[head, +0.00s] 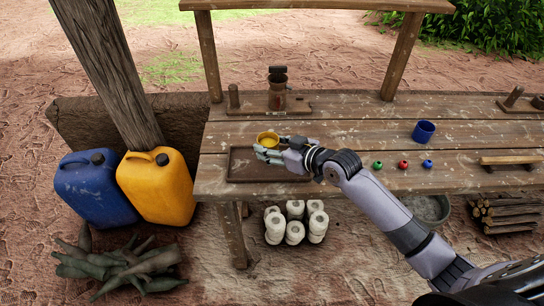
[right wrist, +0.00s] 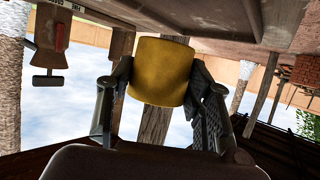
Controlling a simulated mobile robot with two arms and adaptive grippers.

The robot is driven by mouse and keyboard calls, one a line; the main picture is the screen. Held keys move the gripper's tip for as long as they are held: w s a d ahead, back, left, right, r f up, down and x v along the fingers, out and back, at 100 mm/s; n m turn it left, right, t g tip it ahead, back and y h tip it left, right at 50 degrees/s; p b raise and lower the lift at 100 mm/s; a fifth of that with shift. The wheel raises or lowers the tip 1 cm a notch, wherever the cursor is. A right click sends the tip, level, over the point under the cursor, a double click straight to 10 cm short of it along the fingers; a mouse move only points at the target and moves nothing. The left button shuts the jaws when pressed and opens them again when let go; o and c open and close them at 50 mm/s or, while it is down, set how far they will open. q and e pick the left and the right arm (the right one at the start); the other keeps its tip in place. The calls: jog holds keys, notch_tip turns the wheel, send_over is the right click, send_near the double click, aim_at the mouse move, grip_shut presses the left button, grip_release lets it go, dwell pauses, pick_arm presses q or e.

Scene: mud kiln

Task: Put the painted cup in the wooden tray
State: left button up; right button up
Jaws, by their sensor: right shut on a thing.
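A yellow painted cup (head: 267,138) is between the fingers of my right gripper (head: 272,149), which is shut on it. In the right wrist view the yellow cup (right wrist: 162,72) is squeezed between both fingers (right wrist: 160,98). The shallow brown wooden tray (head: 240,177) lies on the table's front left. The cup appears over the tray's back edge; I cannot tell its exact height. My gripper and wrist hide the tray's back right part. My left gripper is not in view.
A blue cup (head: 424,131) stands on the wooden table (head: 340,110), with small green, red and blue balls (head: 403,164) in front of it. A brown device (head: 277,88) stands behind the tray. A wooden-handled tool (head: 510,160) lies at right.

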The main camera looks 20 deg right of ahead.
jog(key=shift+f, duration=2.15)
jog(key=shift+f, duration=0.1)
jog(key=o, duration=1.2)
jog(key=shift+o, duration=0.2)
jog(key=v, duration=1.1)
jog(key=shift+s, duration=0.1)
jog(key=shift+s+d+r, duration=0.15)
jog(key=shift+s+r, duration=0.2)
